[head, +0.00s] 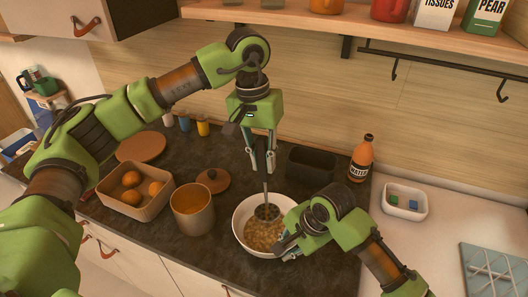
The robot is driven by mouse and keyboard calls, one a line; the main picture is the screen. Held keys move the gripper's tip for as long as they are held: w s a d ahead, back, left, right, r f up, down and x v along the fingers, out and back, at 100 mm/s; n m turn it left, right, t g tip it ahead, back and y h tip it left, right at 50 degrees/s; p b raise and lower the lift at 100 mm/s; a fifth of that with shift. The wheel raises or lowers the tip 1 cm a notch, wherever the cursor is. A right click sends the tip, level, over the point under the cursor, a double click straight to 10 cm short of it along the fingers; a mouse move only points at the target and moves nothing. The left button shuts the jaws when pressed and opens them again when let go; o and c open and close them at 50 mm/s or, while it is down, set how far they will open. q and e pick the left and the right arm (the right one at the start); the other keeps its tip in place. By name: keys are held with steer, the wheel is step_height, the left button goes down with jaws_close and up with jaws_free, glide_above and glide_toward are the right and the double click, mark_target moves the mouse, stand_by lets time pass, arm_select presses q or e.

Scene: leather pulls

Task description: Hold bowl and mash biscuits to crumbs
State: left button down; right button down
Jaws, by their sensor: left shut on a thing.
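My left gripper (263,166) is shut on the handle of a masher (265,194), which hangs upright below it. The masher's dark head is down in the white bowl (239,216), over the broken tan biscuit pieces (259,238). The bowl stands upright on the dark countertop. My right gripper (287,250) is low at the bowl's right front rim. My own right wrist hides much of it, so I cannot tell whether its fingers are closed on the rim.
A brown pot (193,215) stands left of the bowl, with a wooden lid (213,181) behind it. A box of oranges (112,197) is farther left. A black container (311,162) and an orange bottle (361,160) stand behind. A white tray (405,212) lies right. A shelf hangs above.

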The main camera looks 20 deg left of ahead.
mark_target(264, 181)
arm_select(q)
steer(key=shift+s+d+f, duration=0.15)
steer(key=shift+f, duration=1.35)
steer(key=shift+s+d+f, duration=0.15)
steer(key=shift+d+f, duration=0.05)
steer(key=shift+f, duration=1.3)
steer(key=shift+s+d+f, duration=0.15)
steer(key=shift+f, duration=1.35)
steer(key=shift+r, duration=0.1)
